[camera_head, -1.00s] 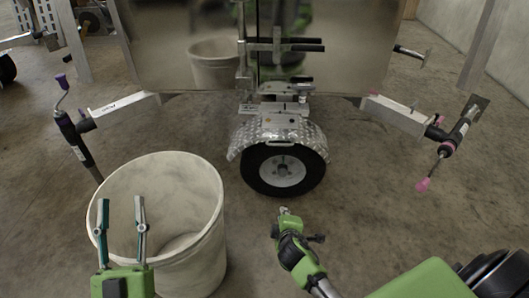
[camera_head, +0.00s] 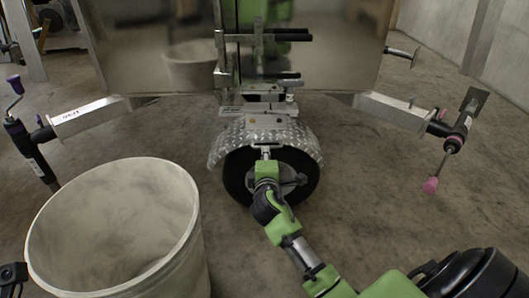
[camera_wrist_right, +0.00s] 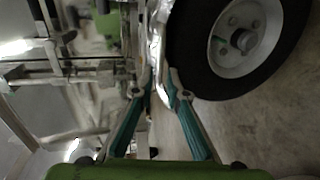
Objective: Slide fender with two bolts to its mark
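The fender (camera_head: 266,133) is a curved diamond-plate metal sheet over the trailer's wheel (camera_head: 235,178). A bracket (camera_head: 262,108) with bolt-like spots is above it; I cannot make out a mark. My right gripper (camera_head: 266,155) is at the fender's lower outer edge, in front of the wheel. In the right wrist view its fingers (camera_wrist_right: 157,88) stand apart on either side of the fender's bright edge (camera_wrist_right: 158,40); no firm grip shows. The wheel (camera_wrist_right: 240,40) fills the upper right there. My left gripper's fingers are out of view; only a dark piece shows at the lower left edge.
A large whitish bin (camera_head: 115,225) stands at the front left. Angled trailer arms (camera_head: 90,117) and (camera_head: 395,112) reach out on both sides, each with a jack handle. The shiny trailer box (camera_head: 165,50) is behind. The concrete floor right of the wheel is clear.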

